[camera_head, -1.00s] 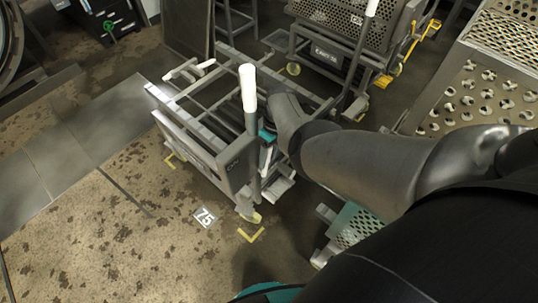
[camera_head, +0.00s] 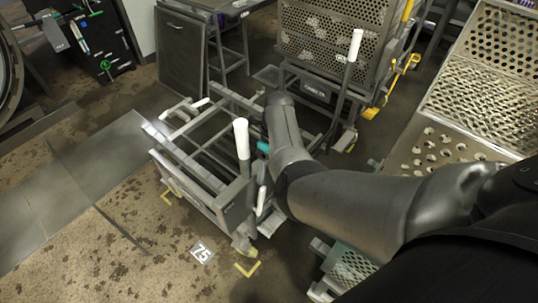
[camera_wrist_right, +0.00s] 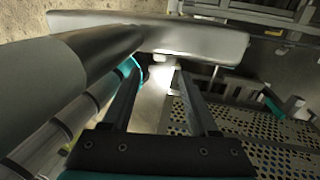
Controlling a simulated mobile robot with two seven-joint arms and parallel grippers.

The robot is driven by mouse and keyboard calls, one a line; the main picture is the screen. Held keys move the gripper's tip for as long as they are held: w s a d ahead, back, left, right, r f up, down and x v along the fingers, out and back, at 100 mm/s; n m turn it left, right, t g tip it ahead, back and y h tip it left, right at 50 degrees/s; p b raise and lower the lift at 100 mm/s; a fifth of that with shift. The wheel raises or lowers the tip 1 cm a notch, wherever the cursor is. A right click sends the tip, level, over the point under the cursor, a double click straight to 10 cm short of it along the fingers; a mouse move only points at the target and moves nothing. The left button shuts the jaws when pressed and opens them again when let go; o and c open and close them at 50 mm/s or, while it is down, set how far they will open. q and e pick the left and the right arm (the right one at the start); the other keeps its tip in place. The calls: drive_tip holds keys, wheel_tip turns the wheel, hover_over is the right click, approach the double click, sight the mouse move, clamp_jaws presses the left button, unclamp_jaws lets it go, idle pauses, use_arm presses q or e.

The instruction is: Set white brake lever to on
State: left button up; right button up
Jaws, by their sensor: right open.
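A lever with a white cylindrical grip (camera_head: 242,138) stands nearly upright at the front corner of a low grey cart (camera_head: 207,200) in the head view. A second white grip (camera_head: 356,45) tops a dark post farther back on the right. My right arm reaches in from the right, and its gripper (camera_head: 262,190) points down just right of the nearer lever. Its fingers are largely hidden there. In the right wrist view the gripper (camera_wrist_right: 155,77) has its two fingers apart, with a bright pale surface (camera_wrist_right: 160,82) showing between them; I cannot tell if they touch anything. My left gripper is not in view.
A perforated basket cart (camera_head: 330,40) stands behind. A perforated metal table (camera_head: 480,90) is at the right. A floor marker reading 75 (camera_head: 202,253) and a yellow corner mark (camera_head: 247,268) lie in front. The floor at front left is clear.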

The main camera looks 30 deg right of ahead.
drive_tip(key=shift+p+v, duration=0.3)
drive_tip(key=shift+v, duration=1.4)
